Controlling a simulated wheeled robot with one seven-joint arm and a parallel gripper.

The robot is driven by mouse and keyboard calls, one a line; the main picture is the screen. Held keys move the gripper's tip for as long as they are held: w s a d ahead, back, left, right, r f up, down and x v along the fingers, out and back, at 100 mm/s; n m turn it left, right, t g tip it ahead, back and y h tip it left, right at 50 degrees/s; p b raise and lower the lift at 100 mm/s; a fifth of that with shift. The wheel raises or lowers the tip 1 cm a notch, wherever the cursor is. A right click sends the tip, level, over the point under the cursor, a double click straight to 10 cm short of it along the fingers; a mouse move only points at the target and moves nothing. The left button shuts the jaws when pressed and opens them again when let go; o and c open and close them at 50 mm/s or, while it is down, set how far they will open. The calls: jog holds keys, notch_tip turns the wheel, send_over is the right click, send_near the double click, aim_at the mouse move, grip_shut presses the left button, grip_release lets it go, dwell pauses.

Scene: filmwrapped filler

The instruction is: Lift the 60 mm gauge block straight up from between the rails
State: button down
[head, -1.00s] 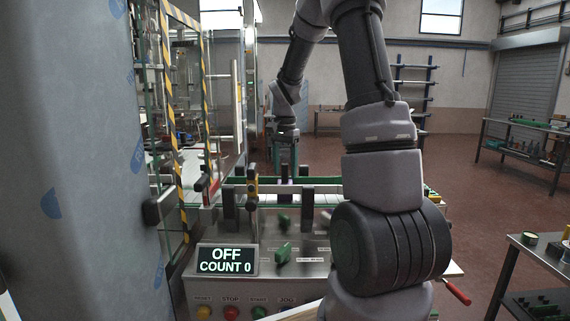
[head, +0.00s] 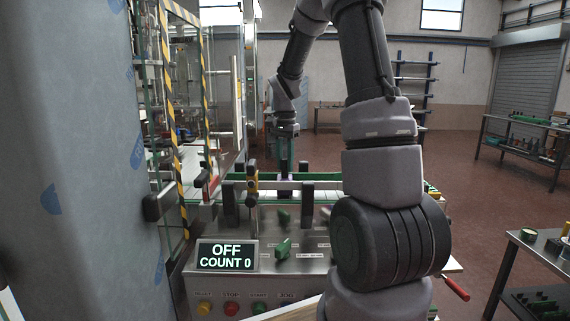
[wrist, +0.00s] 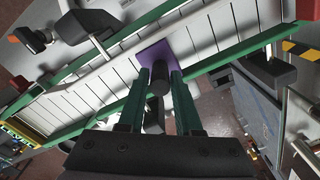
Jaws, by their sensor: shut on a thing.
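The gauge block (wrist: 154,54) shows in the wrist view as a purple plate with a black round post standing up from it. It is over the pale slatted conveyor, between the two green rails (wrist: 228,64). My gripper (wrist: 160,82) has one green finger on each side of the black post and is shut on the block. In the head view my gripper (head: 285,158) points down behind the near rail, with the block low between its fingers and partly hidden. I cannot tell whether the block touches the conveyor.
A control panel with an OFF, COUNT 0 display (head: 226,256) stands in front of the conveyor. Black guide brackets (head: 231,203) line the near rail. A striped guard frame (head: 174,120) stands at left. A workbench (head: 530,135) is at far right.

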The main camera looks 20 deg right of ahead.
jog(key=shift+r, duration=0.95)
dwell(0.3)
jog(key=shift+r, duration=2.35)
jog(key=shift+r, duration=0.15)
